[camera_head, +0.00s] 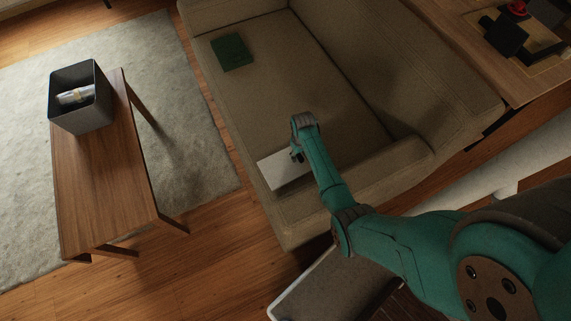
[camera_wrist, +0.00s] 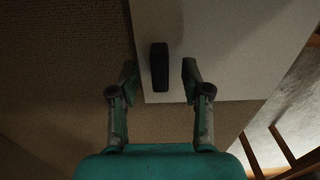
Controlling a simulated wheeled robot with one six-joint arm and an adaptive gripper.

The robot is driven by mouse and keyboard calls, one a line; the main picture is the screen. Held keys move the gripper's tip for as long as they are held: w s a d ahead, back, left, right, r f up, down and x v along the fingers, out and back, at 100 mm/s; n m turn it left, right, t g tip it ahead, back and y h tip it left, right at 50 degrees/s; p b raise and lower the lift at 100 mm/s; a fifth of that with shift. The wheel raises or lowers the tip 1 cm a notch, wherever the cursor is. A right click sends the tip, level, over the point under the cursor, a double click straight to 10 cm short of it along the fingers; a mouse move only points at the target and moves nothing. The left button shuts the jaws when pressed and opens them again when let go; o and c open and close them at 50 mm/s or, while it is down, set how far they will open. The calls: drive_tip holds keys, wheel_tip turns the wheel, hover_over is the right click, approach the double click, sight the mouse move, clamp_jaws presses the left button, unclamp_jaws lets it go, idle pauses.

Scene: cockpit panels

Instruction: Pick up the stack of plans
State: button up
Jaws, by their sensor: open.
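A flat white stack of plans (camera_head: 280,172) lies on the near end of the sofa seat, partly covered by my arm. In the wrist view its pale top (camera_wrist: 235,50) fills the upper right. A small dark upright block (camera_wrist: 159,66) stands out at its near edge; I cannot tell whether it is a clip or a handle. My gripper (camera_wrist: 160,80) is open, with one finger on each side of the dark block and a gap on both sides. In the head view my gripper (camera_head: 297,156) is at the stack, its fingertips hard to make out.
The beige sofa (camera_head: 290,75) has a green book-like item (camera_head: 232,52) on its seat. A wooden table (camera_head: 105,190) at left holds a grey bin (camera_head: 82,118) with something pale inside. A wooden desk (camera_head: 470,40) with dark items stands at upper right. Wood floor is clear between sofa and table.

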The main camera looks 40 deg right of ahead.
clamp_jaws()
drive_tip(key=shift+r, duration=0.15)
